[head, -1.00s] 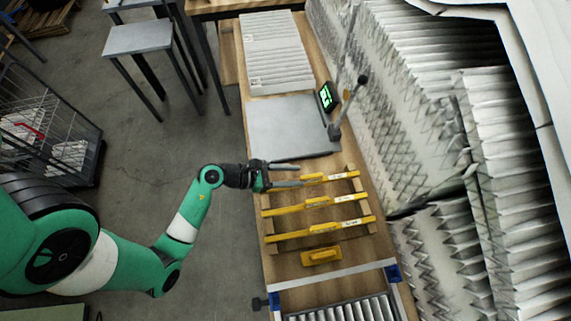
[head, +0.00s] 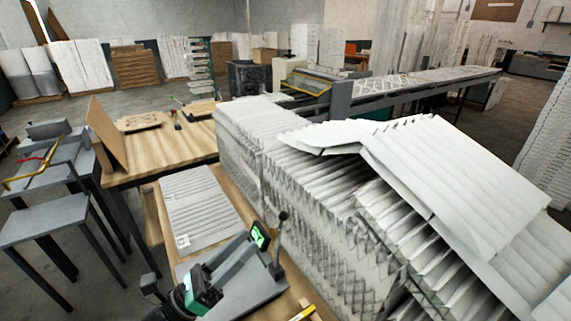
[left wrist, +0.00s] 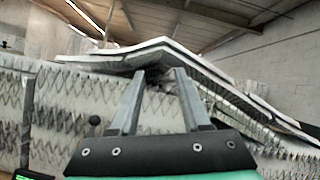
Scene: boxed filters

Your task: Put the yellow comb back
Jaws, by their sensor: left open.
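A small piece of yellow comb (head: 303,314) shows at the bottom edge of the head view, on the wooden bench; the rest is cut off. My left gripper (head: 247,246) is at the bottom of the head view, above the grey plate, with its fingers pointing up and to the right. In the left wrist view (left wrist: 158,76) its two grey fingers are apart with nothing between them. No comb shows in the left wrist view. My right gripper is in neither view.
A flat stack of pleated filters (head: 197,205) lies on the bench beyond the grey plate (head: 258,291). A small device with a green screen (head: 260,236) stands near my fingers. A large pile of white pleated filters (head: 330,215) stands close to the right.

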